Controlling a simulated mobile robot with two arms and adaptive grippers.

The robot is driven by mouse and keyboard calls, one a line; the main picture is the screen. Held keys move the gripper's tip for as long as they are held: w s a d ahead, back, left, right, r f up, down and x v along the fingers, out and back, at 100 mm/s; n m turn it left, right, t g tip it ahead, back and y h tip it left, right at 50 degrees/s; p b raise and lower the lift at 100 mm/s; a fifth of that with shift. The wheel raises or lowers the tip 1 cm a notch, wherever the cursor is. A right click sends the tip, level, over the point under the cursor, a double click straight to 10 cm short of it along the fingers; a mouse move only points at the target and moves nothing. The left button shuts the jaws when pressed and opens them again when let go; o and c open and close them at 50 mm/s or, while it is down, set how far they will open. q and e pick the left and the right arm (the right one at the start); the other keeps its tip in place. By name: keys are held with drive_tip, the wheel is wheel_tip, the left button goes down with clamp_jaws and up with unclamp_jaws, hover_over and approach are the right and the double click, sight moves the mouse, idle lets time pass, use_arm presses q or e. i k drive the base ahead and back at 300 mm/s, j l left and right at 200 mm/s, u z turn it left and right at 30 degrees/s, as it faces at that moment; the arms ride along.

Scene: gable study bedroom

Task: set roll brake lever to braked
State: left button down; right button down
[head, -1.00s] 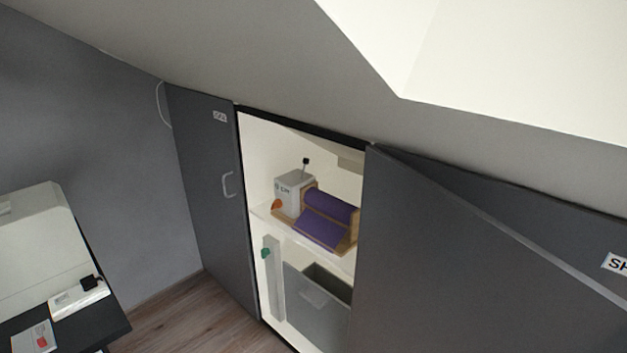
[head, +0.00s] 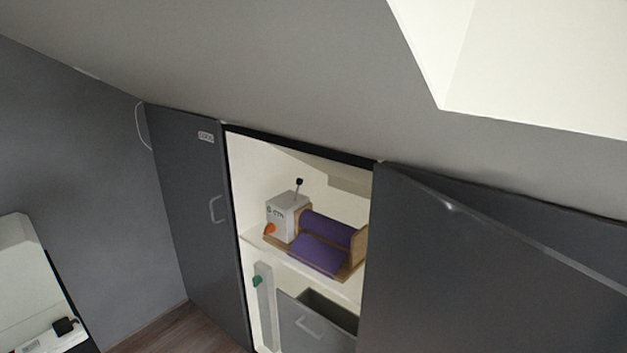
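A grey-white box unit (head: 281,217) stands on the upper shelf inside the open cupboard. A thin lever with a black knob (head: 299,182) rises from its top, close to upright with a slight lean. I cannot tell from here which setting that is. An orange knob (head: 269,229) sits low on the unit's front. To its right a purple roll (head: 327,229) lies in a wooden holder (head: 358,246), with a purple sheet (head: 317,254) hanging forward from it. Neither of my grippers is in view.
The left cupboard door (head: 190,225) is closed, with a handle. A large dark door panel (head: 470,270) stands at the right. Below the shelf (head: 345,288) are a grey bin (head: 312,322) and a post with a green knob (head: 258,281). The sloped ceiling (head: 250,65) hangs low above.

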sight(299, 182)
drive_tip(key=i+j+z, duration=0.15)
drive_tip(key=j, duration=0.25)
drive_tip(key=i+j+z, duration=0.15)
drive_tip(key=j, duration=0.25)
drive_tip(key=i+j+z, duration=0.15)
drive_tip(key=j, duration=0.25)
drive_tip(key=i+j+z, duration=0.15)
drive_tip(key=j, duration=0.3)
drive_tip(key=i+j+z, duration=0.15)
drive_tip(key=j, duration=0.3)
